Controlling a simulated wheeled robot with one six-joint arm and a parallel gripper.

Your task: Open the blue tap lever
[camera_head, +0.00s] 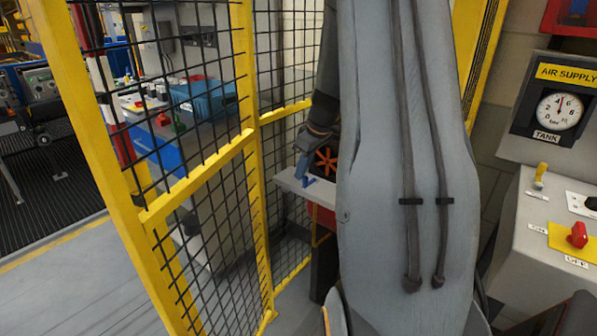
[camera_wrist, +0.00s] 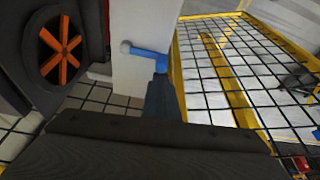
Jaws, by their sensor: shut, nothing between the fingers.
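The blue tap lever (camera_wrist: 150,54) shows in the wrist view against a white panel (camera_wrist: 147,20), with a pale rounded knob at its left end. In the head view, a small blue part of it (camera_head: 308,182) shows at the pale ledge below my gripper (camera_head: 301,171). My gripper (camera_wrist: 161,80) is shut with nothing held. In the wrist view its dark fingertips reach up to the lever's right end; I cannot tell whether they touch it. The lever's base is partly hidden behind the fingers.
An orange-bladed fan or wheel (camera_wrist: 60,50) in a dark housing is left of the panel. Yellow-framed wire fencing (camera_head: 200,180) stands close on the left. A control panel (camera_head: 545,215) with a red switch and an air gauge (camera_head: 559,111) are at the right.

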